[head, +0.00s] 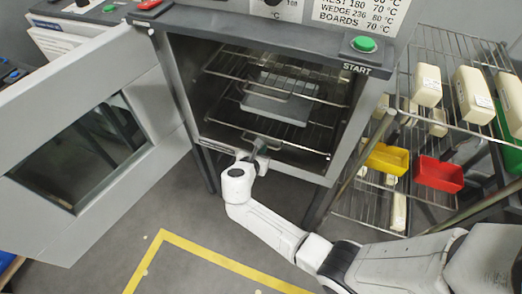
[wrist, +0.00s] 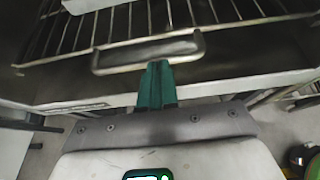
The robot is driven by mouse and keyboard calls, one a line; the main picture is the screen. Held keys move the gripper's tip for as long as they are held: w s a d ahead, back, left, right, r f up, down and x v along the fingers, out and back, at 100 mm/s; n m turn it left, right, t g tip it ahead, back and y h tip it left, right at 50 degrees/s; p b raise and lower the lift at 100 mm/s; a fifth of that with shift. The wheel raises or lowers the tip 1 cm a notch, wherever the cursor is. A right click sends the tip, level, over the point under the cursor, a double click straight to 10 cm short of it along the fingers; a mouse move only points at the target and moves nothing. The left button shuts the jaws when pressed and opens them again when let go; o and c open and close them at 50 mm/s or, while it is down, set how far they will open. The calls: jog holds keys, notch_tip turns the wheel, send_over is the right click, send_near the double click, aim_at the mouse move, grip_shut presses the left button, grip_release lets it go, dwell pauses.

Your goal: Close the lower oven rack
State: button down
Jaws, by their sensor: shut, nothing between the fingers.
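The lower oven rack (head: 232,124) is a wire shelf inside the open oven (head: 180,85), its front bar near the oven mouth. It also shows in the wrist view (wrist: 75,35). Its loop handle (wrist: 148,52) spans the middle of the wrist view. My gripper (head: 261,147) is at the oven mouth, in front of this handle. In the wrist view my teal fingers (wrist: 156,72) are together and empty, with their tips overlapping the handle's lower edge. I cannot tell whether they touch it. My wrist partly hides the oven sill in the head view.
The upper rack (head: 220,62) is above, inside the oven. A grey tray (head: 275,107) lies between the racks' fronts and the back. The oven door (head: 145,110) stands open at left.

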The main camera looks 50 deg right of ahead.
jog(key=d, duration=0.1)
jog(key=w+d, duration=0.1)
jog(key=d, duration=0.2)
jog(key=shift+w+d, duration=0.15)
jog(key=shift+w, duration=0.15)
jog(key=shift+r, duration=0.1)
jog(key=shift+r, duration=0.1)
jog(key=f+p+v, duration=0.1)
jog(key=p+v, duration=0.1)
jog(key=v, duration=1.2)
jog(key=shift+a+f, duration=0.25)
jog(key=shift+a, duration=0.05)
jog(key=shift+s, duration=0.1)
